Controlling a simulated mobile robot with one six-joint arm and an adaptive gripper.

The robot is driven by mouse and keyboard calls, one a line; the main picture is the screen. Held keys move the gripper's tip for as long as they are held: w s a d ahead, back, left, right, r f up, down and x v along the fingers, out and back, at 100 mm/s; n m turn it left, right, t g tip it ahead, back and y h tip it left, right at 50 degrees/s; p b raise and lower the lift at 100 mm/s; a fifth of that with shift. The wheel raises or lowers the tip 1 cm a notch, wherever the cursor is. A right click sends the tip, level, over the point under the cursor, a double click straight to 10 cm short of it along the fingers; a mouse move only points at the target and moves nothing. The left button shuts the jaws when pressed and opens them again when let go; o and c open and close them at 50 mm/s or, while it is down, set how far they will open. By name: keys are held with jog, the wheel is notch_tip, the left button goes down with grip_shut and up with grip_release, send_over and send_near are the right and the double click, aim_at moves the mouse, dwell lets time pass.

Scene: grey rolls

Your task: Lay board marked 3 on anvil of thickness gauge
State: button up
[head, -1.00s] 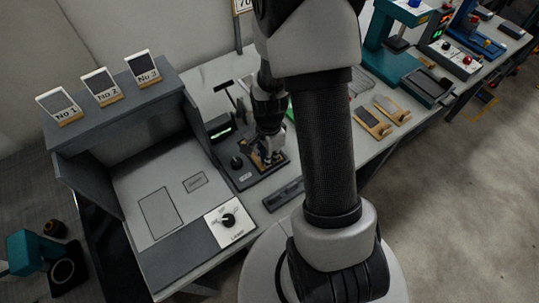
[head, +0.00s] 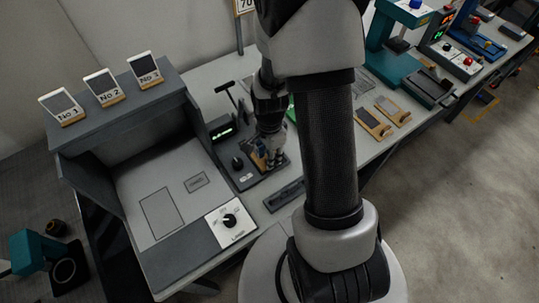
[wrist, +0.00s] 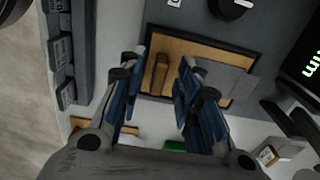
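The thickness gauge (head: 246,180) is a dark base with a lit green readout (head: 222,131). In the wrist view its bed (wrist: 205,41) looks like a wooden surface with a dark border. A small wooden bar (wrist: 159,76) stands there, with a thin grey plate (wrist: 225,82) to its right overhanging the border. They may be one board; I can read no number on it. My gripper (head: 268,160) is over the gauge. In the wrist view my gripper (wrist: 161,62) is open, its blue-padded fingers on either side of the bar with gaps.
Cards No 1, No 2 and No 3 (head: 145,68) stand on the grey booth (head: 172,91) at the left. Two wood-backed boards (head: 373,122) lie on the bench to the right of my arm. A dark slotted strip (head: 284,196) lies along the bench front.

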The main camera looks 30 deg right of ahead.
jog(key=s+a+r+n+t+p, duration=0.1)
jog(key=a+r+n+p, duration=0.15)
jog(key=r, duration=0.95)
jog(key=s+a+r+n+t+p, duration=0.1)
jog(key=s+a+r+n, duration=0.2)
jog(key=r, duration=0.9)
jog(key=s+a+r+n+t, duration=0.2)
jog(key=s+a+r+n, duration=0.3)
jog(key=s+r+n, duration=0.4)
jog(key=n, duration=0.3)
jog(key=shift+s+t, duration=0.3)
